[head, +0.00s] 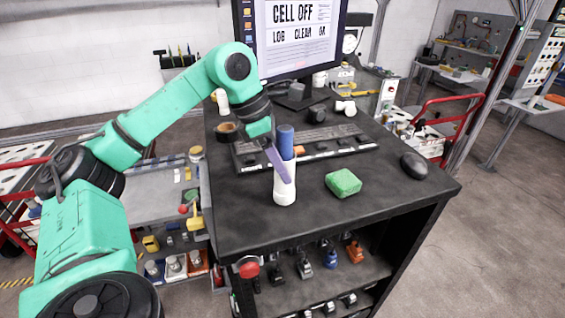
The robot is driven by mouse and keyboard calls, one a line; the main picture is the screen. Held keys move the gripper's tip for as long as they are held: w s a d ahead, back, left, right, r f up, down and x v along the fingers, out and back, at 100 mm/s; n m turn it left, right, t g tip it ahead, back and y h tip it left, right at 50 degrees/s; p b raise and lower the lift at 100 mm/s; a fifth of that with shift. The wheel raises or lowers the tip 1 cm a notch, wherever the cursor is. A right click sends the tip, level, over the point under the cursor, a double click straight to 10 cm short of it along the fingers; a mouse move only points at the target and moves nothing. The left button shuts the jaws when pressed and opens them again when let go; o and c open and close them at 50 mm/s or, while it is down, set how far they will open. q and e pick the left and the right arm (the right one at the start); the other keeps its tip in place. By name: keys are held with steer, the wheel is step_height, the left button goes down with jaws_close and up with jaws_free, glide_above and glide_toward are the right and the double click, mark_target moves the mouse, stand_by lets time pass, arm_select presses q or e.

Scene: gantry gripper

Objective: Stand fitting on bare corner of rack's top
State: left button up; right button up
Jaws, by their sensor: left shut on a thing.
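The rack's black top (240,225) fills the middle of the head view. My left gripper (279,165) comes down from the left over this top. It is shut on an upright piece with a white rounded lower part (285,190) and a blue cylindrical upper part, which seems to be the fitting. A purple finger slants across the front of the piece. I cannot tell whether its bottom touches the top. The near left corner of the top is bare. My right gripper is not in view.
A green sponge (343,183) lies right of the piece, and a black mouse (413,165) sits near the right edge. A keyboard (315,150) lies behind, before the monitor (295,35). A brown roll (227,131) is at the left edge. Shelves below hold small items.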

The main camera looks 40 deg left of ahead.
arm_select(q)
steer(key=o, duration=1.4)
steer(key=shift+f, duration=0.15)
steer(key=shift+c, duration=0.2)
steer(key=shift+r, duration=0.35)
steer(key=p+v, duration=0.2)
steer(key=v, duration=0.9)
steer(key=shift+s+a+r, duration=0.15)
steer(key=shift+s+r, duration=0.15)
steer(key=shift+w, duration=0.1)
